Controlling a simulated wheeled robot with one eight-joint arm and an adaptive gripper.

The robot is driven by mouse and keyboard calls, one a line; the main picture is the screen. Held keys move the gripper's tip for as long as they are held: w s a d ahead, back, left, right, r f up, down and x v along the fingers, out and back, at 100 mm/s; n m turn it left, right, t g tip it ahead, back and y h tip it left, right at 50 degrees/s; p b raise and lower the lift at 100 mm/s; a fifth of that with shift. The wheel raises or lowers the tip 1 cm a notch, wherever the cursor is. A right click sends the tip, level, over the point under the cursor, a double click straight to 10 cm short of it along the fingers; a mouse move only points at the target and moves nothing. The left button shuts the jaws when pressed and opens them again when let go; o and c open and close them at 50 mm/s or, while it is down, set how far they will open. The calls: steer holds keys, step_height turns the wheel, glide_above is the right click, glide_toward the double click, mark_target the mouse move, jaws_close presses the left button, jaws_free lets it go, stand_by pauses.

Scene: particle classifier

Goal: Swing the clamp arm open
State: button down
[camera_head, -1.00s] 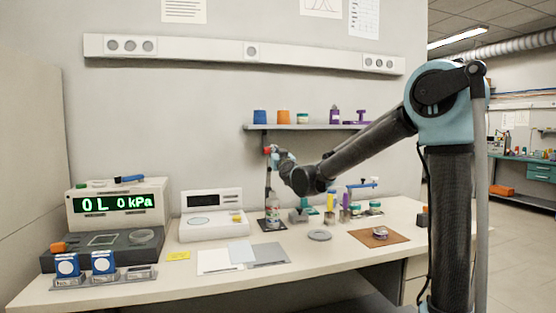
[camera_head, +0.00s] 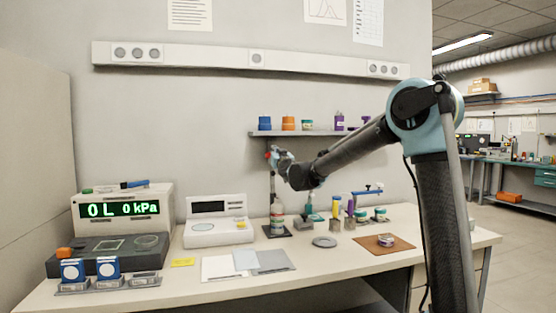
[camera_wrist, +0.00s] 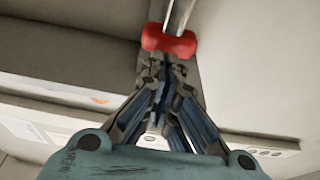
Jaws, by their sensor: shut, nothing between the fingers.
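A dark upright stand (camera_head: 272,186) rises from a small dark base near the back of the bench, with a red part at its top (camera_head: 268,155). This looks like the clamp; its arm is hard to make out from the head. In the wrist view the red piece (camera_wrist: 168,40) sits across a shiny metal rod (camera_wrist: 181,12), just past my fingertips. My gripper (camera_wrist: 160,62) is shut and empty, its tips close to the red piece; I cannot tell if they touch. In the head view my gripper (camera_head: 275,155) is at the stand's top, partly covering it.
A bottle (camera_head: 277,216) stands at the stand's foot. A wall shelf (camera_head: 310,133) with cups is just behind my gripper. A kPa display unit (camera_head: 118,211) and a white balance (camera_head: 215,228) stand left. Several small items and a brown mat (camera_head: 381,246) are right.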

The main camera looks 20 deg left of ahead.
steer(key=x, duration=0.2)
steer(key=shift+w+a+r, duration=0.1)
steer(key=shift+w+a, duration=0.05)
steer(key=shift+w, duration=0.15)
